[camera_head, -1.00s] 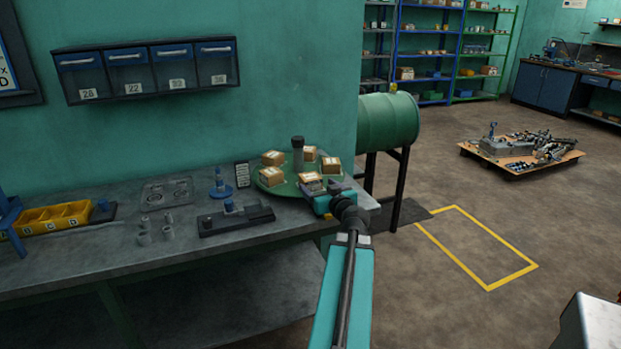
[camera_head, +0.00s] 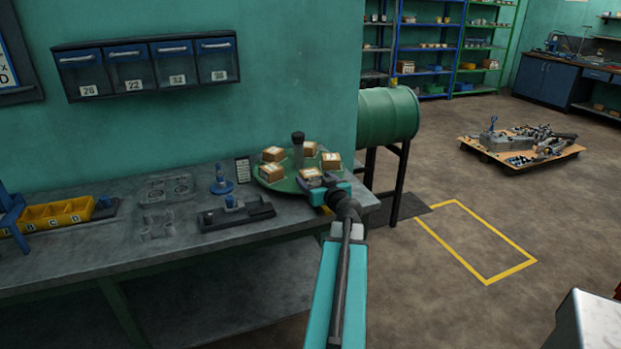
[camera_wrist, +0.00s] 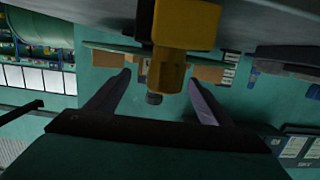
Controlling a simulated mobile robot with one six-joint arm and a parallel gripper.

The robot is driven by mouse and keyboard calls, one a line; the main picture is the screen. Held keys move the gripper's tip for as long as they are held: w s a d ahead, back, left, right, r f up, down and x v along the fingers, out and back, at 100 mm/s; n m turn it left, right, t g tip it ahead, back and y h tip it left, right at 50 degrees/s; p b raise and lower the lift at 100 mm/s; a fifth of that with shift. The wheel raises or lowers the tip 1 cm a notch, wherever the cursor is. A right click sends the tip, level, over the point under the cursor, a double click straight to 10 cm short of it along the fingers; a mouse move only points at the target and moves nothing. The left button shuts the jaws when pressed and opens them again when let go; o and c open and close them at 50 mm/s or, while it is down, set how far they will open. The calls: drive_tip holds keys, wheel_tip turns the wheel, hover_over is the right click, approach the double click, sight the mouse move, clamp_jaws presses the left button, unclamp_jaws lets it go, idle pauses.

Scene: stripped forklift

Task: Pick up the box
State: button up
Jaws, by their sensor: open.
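Several small brown boxes with pale labels stand around a round green tray (camera_head: 260,183) on the workbench. The nearest box (camera_head: 311,174) is at the tray's front edge. Others are at the right (camera_head: 331,160), back (camera_head: 309,149) and left (camera_head: 271,173). My gripper (camera_head: 318,187) is at the tray's front edge, close to the nearest box; its fingers are hard to make out there. In the wrist view my gripper (camera_wrist: 159,78) is open, with nothing held.
A dark upright cylinder (camera_head: 298,150) stands at the tray's back. A blue-based stand (camera_head: 221,182), a dark fixture (camera_head: 238,214) and yellow bins (camera_head: 57,214) are on the bench. A green drum (camera_head: 388,117) stands right of it.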

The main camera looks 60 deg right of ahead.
sight(311, 172)
drive_tip(key=p+x, duration=0.1)
drive_tip(key=x, duration=0.1)
drive_tip(key=shift+w+d+r, duration=0.1)
drive_tip(key=shift+w+d, duration=0.05)
drive_tip(key=shift+d, duration=0.1)
drive_tip(key=shift+p+x, duration=0.55)
drive_tip(key=shift+x, duration=0.55)
drive_tip(key=c, duration=1.3)
drive_tip(key=shift+r+b, duration=0.55)
drive_tip(key=shift+r, duration=1)
drive_tip(key=s+b, duration=0.1)
drive_tip(key=s, duration=0.4)
drive_tip(key=s+r+b, duration=0.1)
drive_tip(key=s+b, duration=0.1)
drive_tip(key=s, duration=0.3)
drive_tip(key=s+b, duration=0.1)
drive_tip(key=s, duration=0.5)
drive_tip(key=shift+a+r+b, duration=0.35)
drive_tip(key=shift+a, duration=0.05)
